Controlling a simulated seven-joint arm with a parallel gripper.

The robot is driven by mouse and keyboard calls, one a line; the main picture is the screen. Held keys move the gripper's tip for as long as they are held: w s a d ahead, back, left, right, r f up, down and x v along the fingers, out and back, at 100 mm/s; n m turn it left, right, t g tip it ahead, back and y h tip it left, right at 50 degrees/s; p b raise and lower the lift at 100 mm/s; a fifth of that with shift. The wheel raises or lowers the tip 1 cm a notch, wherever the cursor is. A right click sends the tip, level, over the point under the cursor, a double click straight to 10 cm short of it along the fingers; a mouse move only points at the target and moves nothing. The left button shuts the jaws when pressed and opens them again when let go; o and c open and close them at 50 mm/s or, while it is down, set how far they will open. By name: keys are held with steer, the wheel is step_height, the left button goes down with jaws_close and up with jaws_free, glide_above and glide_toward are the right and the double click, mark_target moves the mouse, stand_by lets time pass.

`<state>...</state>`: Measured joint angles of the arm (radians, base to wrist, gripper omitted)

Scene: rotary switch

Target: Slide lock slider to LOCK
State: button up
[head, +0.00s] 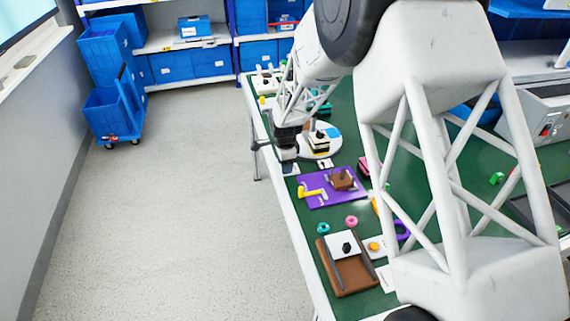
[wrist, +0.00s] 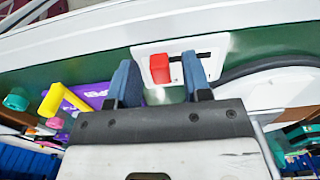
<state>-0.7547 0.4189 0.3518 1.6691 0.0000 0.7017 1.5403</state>
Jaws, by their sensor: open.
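The lock slider is a red block (wrist: 160,70) on a white plate (wrist: 220,43) in the wrist view. It sits toward the left end of the plate, with a dark slot running to its right. My gripper (wrist: 157,62) is open, with one blue-grey finger on each side of the red block in the picture. The right finger overlaps the plate's lower part. I cannot tell whether either finger touches the block. No LOCK lettering is readable. In the head view my gripper (head: 287,155) is low at the table's left edge, and the slider is hidden there.
A purple board (head: 318,199) with a yellow handle (head: 311,192) lies nearer the camera. A round white base (head: 329,147) stands right of my gripper. A brown tray (head: 348,278) is at the near end. Floor (head: 190,200) left of the table is clear.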

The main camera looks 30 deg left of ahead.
jaws_close()
stand_by(0.3)
steer(key=shift+w+a, duration=1.55)
steer(key=shift+a, duration=0.05)
jaws_free()
step_height(320, 180, up, 8)
steer(key=shift+f, duration=0.1)
